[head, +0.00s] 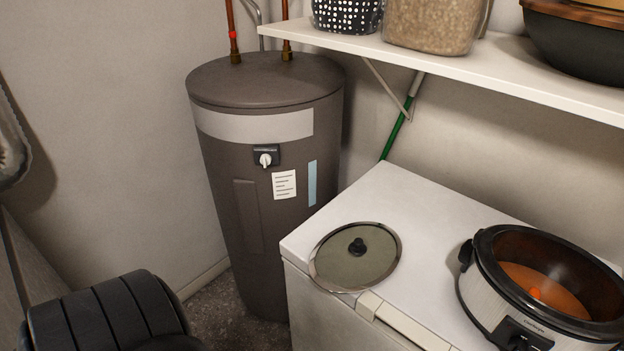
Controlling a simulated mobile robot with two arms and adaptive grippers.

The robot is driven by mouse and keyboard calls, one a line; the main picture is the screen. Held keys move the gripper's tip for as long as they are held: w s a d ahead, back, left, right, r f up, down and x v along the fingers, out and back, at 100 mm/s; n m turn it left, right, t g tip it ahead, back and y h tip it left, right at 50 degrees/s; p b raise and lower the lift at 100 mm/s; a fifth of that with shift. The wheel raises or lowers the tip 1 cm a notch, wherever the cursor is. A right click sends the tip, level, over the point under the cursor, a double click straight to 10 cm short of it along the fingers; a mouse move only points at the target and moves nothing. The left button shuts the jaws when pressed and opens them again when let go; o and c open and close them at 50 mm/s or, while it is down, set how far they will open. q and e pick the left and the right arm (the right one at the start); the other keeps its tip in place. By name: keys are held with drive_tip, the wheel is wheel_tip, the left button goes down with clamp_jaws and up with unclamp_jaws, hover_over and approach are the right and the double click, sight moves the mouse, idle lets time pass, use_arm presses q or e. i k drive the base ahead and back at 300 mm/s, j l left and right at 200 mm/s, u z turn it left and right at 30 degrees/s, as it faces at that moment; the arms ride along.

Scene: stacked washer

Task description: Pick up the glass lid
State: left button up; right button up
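The glass lid (356,256) lies flat on the white top of the appliance, near its left front corner. Nothing touches the lid from above. Neither my left nor my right gripper shows in the head view.
A slow cooker (535,287) with orange contents stands open right of the lid. A brown water heater (264,150) stands behind left. A white shelf (480,68) with containers overhangs the appliance's back (395,190). The white top is bare behind the lid.

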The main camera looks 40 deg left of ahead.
sight(354, 257)
drive_tip(key=i+u, duration=0.15)
drive_tip(key=u, duration=0.95)
